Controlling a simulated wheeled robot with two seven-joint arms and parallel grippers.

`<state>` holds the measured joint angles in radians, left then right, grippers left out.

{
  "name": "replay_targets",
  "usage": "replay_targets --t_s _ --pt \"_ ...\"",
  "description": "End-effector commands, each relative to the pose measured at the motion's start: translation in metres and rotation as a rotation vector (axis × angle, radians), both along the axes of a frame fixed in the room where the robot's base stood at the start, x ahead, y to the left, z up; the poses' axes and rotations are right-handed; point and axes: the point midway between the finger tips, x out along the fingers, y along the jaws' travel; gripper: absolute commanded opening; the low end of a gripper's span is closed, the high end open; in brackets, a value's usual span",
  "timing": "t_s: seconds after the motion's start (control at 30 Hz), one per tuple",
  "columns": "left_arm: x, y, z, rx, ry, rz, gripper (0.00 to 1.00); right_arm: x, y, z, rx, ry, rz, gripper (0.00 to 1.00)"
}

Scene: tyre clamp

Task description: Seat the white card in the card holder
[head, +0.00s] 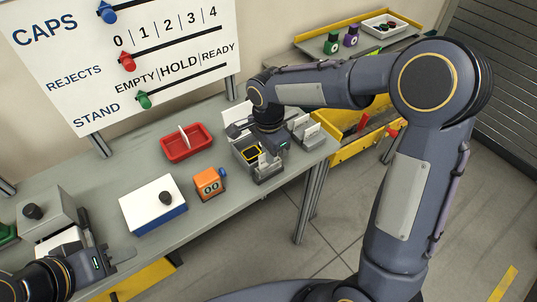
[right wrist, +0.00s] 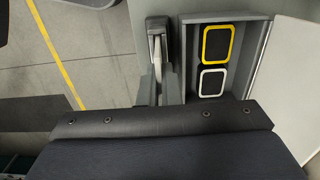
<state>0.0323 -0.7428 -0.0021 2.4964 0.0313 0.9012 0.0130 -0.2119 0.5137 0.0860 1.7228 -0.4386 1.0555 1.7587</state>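The white card (head: 263,160) stands at a grey holder (head: 269,175) near the table's front edge in the head view. In the right wrist view a thin white strip (right wrist: 157,68), seen edge-on, lies in the narrow grey slotted piece (right wrist: 157,28). My right gripper (head: 270,148) points down just over this spot. My left gripper (head: 104,246) is at the table's left end, fingers apart and empty.
A grey tray (right wrist: 224,16) with yellow- and white-framed squares stands right beside the holder. A red tray (head: 188,151), an orange block (head: 209,184) and a white-topped box with a black knob (head: 150,207) stand to the left. A grey card rack (head: 309,136) stands to the right.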

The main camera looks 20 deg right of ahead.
Motion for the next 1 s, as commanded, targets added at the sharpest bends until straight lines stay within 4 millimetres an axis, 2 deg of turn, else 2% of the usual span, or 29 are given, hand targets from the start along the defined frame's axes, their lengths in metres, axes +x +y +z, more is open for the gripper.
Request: replay_targets --t_s 0.13,0.37,0.87,1.0 --pt "0.000 0.000 0.001 0.000 0.000 0.000 0.36 -0.001 0.000 -0.014 0.001 0.001 0.000 0.00" --pt "0.000 0.000 0.000 0.000 0.000 0.000 0.36 -0.001 0.000 -0.015 0.001 -0.001 0.000 0.00" --pt "0.000 0.000 -0.012 0.000 0.000 0.000 0.36 -0.002 0.000 -0.031 0.000 0.006 -0.001 0.00" --pt "0.000 0.000 -0.012 0.000 0.000 0.000 0.36 -0.003 -0.001 -0.032 -0.001 0.009 -0.003 0.18"
